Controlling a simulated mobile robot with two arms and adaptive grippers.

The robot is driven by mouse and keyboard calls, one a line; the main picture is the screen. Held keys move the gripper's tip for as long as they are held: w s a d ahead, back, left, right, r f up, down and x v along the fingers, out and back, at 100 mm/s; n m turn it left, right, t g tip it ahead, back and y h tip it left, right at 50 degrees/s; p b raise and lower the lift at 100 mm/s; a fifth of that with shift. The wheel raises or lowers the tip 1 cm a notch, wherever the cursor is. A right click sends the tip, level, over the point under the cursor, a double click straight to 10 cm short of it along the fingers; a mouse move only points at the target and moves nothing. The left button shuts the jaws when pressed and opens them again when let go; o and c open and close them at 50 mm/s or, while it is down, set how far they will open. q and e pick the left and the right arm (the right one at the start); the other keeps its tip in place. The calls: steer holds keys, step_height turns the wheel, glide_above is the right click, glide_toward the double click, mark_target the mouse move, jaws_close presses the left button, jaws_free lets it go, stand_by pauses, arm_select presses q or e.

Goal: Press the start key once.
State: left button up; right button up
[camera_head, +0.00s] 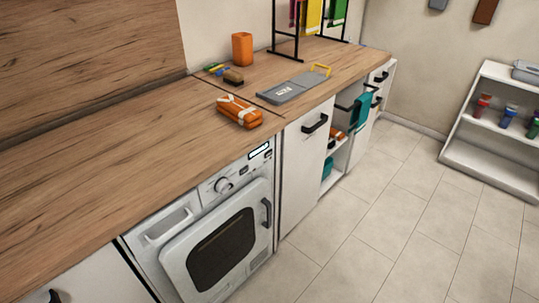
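A white washing machine (178,262) stands under the wooden counter. Its door (222,246), with a dark window, looks shut. The control panel along the top of its front has a round knob (223,185) and a small lit display (259,151). Small marks or keys sit near the display, too small to tell which is the start key. Neither of my grippers is in view.
A folded orange bundle (240,110) lies on the counter (120,140) above the machine. Behind are a grey board (293,88), an orange cup (242,49) and a drying rack (298,45). A white shelf (490,158) stands at right. The tiled floor (370,235) before the machine is clear.

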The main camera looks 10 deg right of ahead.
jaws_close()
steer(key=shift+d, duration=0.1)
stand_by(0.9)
